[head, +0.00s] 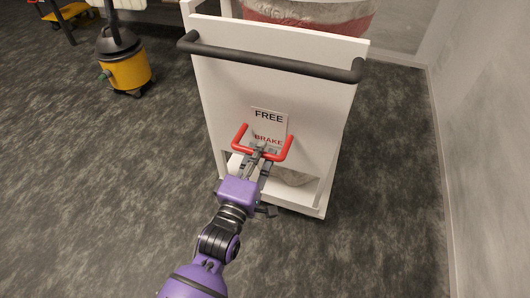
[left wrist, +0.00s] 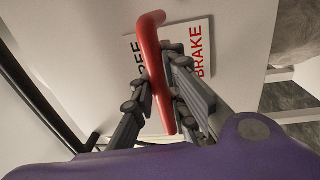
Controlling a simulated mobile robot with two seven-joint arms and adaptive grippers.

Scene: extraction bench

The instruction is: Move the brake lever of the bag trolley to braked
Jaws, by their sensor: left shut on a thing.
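The bag trolley (head: 225,95) is a white panelled cart with a black push handle (head: 270,62) across its top. A red U-shaped brake lever (head: 284,154) sits low on its front panel, in front of a white label (head: 268,118) reading FREE above and BRAKE below. The lever's crossbar is level with or just below the word BRAKE. My left gripper (head: 261,150) is shut on the middle of that crossbar. In the left wrist view the red bar (left wrist: 152,60) runs between the two fingers (left wrist: 160,105). My right gripper is not in view.
A yellow and black vacuum cleaner (head: 127,70) stands on the dark carpet at the upper left. A pale wall (head: 490,130) runs along the right. The carpet left of the trolley is clear.

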